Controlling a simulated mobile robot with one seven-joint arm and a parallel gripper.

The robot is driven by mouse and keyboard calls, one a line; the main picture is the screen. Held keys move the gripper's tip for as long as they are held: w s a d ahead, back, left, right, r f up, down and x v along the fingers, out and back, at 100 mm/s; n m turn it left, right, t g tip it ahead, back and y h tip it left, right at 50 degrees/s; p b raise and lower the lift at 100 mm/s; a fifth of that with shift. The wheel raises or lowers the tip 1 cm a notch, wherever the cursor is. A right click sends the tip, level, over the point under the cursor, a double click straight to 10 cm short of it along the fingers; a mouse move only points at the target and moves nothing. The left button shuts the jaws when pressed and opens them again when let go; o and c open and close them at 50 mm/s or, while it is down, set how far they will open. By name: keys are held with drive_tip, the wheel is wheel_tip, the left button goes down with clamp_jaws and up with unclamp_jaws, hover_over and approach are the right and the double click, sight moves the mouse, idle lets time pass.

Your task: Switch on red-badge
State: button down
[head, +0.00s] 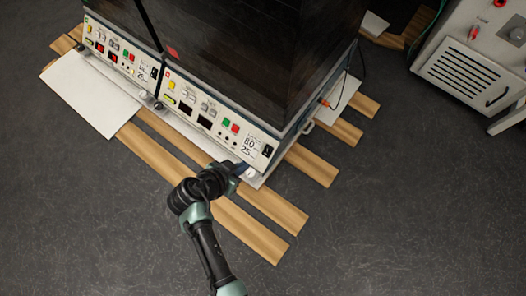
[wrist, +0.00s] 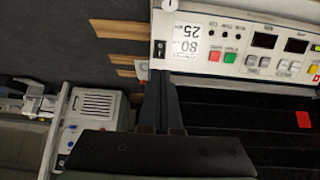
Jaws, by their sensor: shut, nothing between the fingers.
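The red badge (head: 172,52) is a small red square on the dark front of the right-hand shaker; it also shows in the wrist view (wrist: 303,119). Below it runs that unit's white control panel (head: 195,104), with dark displays, green and red buttons and an "80 25" label. A black rocker switch (head: 267,150) sits at the panel's right end; it shows in the wrist view (wrist: 160,49), which is turned upside down. My gripper (head: 243,168) is shut and empty, close to the panel's lower right end. Its fingers (wrist: 160,78) point towards the switch; contact cannot be told.
A white plate (head: 90,95) and wooden slats (head: 235,225) lie at the base. A grey-white machine with a vent (head: 470,75) stands at the right. The floor in front is clear.

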drive_tip(key=shift+f, duration=0.1)
drive_tip(key=b, duration=0.9)
approach(267, 151)
drive_tip(key=x, duration=0.5)
drive_tip(key=shift+s+a+f, duration=0.15)
drive_tip(key=shift+s+f, duration=0.05)
drive_tip(key=shift+f, duration=0.15)
drive_tip(key=shift+w+d+f+b, duration=0.25)
drive_tip(key=shift+w+d+b, duration=0.15)
drive_tip(key=shift+w, duration=0.15)
drive_tip(key=shift+w+d+r, duration=0.1)
drive_tip(key=shift+w+d+r+p, duration=0.1)
drive_tip(key=shift+w+p, duration=0.05)
drive_tip(key=shift+p, duration=0.35)
drive_tip(key=shift+f+g, duration=0.3)
drive_tip(key=shift+g, duration=0.1)
drive_tip(key=shift+r, duration=0.1)
